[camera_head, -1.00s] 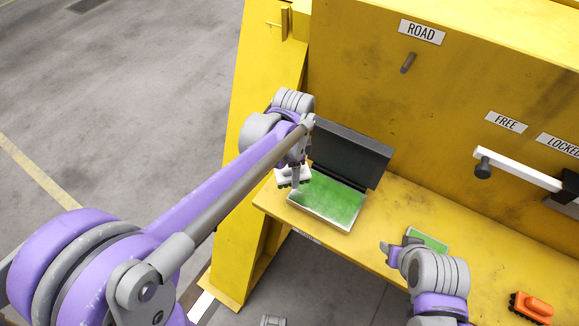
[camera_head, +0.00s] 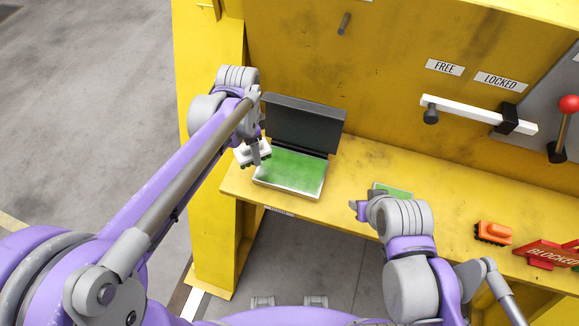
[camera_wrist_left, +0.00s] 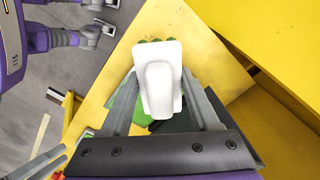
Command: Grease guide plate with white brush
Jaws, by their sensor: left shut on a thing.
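My left gripper (camera_head: 262,155) is shut on the white brush (camera_head: 243,155), at the left end of the yellow ledge. In the left wrist view the white brush (camera_wrist_left: 158,85) lies between the two fingers, with green bits at its far edge. Right beside it is a flat open case (camera_head: 262,189) with a green surface and a dark raised lid (camera_head: 305,124). Whether brush and case touch is unclear. My right gripper (camera_head: 359,207) is over the ledge's front edge, by a small green-topped plate (camera_head: 395,191) that it partly hides. I cannot tell which is the guide plate.
An orange-red brush-like block (camera_head: 494,232) and a red BLOCKED sign (camera_head: 553,252) are on the ledge at right. The ledge between case and orange block is mostly clear.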

